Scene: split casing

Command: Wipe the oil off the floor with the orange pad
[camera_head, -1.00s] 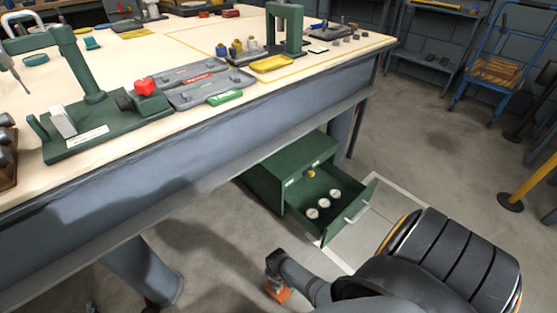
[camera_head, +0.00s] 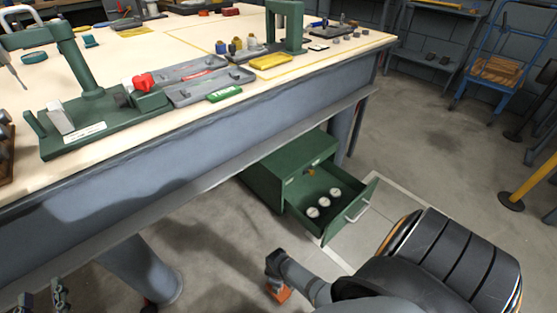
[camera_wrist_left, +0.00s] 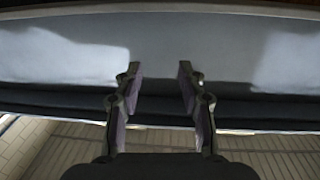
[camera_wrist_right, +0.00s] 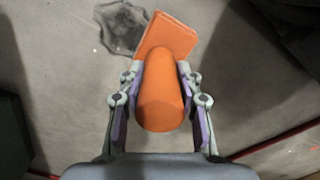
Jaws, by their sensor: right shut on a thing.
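The orange pad (camera_wrist_right: 172,36) has a thick round orange handle (camera_wrist_right: 160,95). My right gripper (camera_wrist_right: 160,75) is shut on that handle. In the right wrist view, the flat pad shows beyond the fingers, over or against the grey floor; I cannot tell if it touches. A dark, shiny oil patch (camera_wrist_right: 120,30) lies on the floor beside the pad's left edge, possibly partly under it. In the head view, the pad (camera_head: 282,294) shows low at the bottom centre, and the oil is hidden. My left gripper (camera_wrist_left: 158,75) is open and empty, facing a grey-blue surface; its fingers (camera_head: 44,299) show at the head view's lower left.
The workbench (camera_head: 230,125) fills the left, with its leg (camera_head: 145,270) reaching the floor. A green cabinet (camera_head: 275,178) with an open drawer (camera_head: 350,205) holding white-topped round things stands under it. Red lines (camera_wrist_right: 275,142) cross the floor. Open floor lies right of the bench.

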